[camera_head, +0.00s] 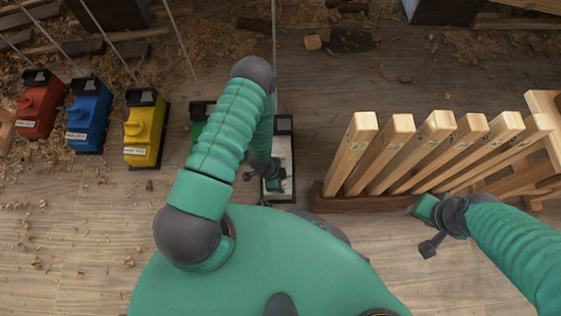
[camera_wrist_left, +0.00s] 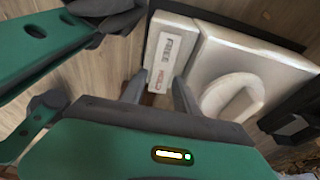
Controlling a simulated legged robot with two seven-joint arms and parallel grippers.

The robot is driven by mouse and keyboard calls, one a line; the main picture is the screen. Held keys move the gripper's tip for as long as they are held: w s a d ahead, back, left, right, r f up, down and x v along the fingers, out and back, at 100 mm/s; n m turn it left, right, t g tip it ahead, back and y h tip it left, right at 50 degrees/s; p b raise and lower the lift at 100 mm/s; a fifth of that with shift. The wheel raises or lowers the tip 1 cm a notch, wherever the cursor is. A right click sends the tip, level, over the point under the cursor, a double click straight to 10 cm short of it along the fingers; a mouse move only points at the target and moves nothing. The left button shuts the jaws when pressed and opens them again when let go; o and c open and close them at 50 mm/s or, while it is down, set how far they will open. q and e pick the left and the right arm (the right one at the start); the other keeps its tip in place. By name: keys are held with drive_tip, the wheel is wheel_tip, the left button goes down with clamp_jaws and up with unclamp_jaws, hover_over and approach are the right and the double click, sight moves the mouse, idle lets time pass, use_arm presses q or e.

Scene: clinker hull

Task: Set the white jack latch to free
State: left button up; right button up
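The white jack (camera_head: 286,155) stands in a dark frame at the middle of the head view, partly covered by my left arm. In the left wrist view, the white jack (camera_wrist_left: 225,55) fills the upper right. Its label plate (camera_wrist_left: 163,58) reads FREE at the top and HOLD in red below. A round white knob with a raised bar (camera_wrist_left: 238,103) sits right of the label. My left gripper (camera_head: 268,178) is over the jack's near end; in the wrist view its two fingers (camera_wrist_left: 158,98) are apart, below the label and left of the knob. Contact cannot be told. My right gripper (camera_head: 430,243) is away at the right.
Red (camera_head: 38,103), blue (camera_head: 89,115) and yellow (camera_head: 145,130) jacks stand left; a green one (camera_head: 199,112) is mostly behind my left arm. Several upright wooden boards (camera_head: 400,150) stand in a dark rack (camera_head: 365,203) to the right. Shavings litter the floor.

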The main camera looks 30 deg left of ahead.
use_arm(q)
drive_tip(key=p+v, duration=0.9)
drive_tip(key=v, duration=0.7)
drive_tip(key=shift+a+r, duration=0.2)
drive_tip(key=shift+r, duration=0.1)
drive_tip(key=w+a+r+n+y, duration=0.1)
drive_tip(key=w+r+n, duration=0.2)
drive_tip(key=r, duration=0.5)
drive_tip(key=w+a+r+n+y, duration=0.1)
drive_tip(key=w+r+n+y, duration=0.15)
drive_tip(key=r, duration=0.65)
drive_tip(key=s+d+r+n+t+h, duration=0.1)
drive_tip(key=s+d+r+n, duration=0.15)
drive_tip(key=r, duration=0.45)
drive_tip(key=s+d+r+n, duration=0.2)
drive_tip(key=d+r+n, duration=0.15)
drive_tip(key=r, duration=0.25)
drive_tip(key=w+p+v, duration=0.3)
drive_tip(key=p+v, duration=1.2)
drive_tip(key=p, duration=0.1)
drive_tip(key=w+r+p+v, duration=0.1)
drive_tip(key=w+p+v, duration=0.2)
drive_tip(key=p+v, duration=1.3)
drive_tip(key=shift+w+a+r+p, duration=0.4)
drive_tip(key=shift+a+r+p, duration=0.1)
drive_tip(key=shift+a, duration=0.1)
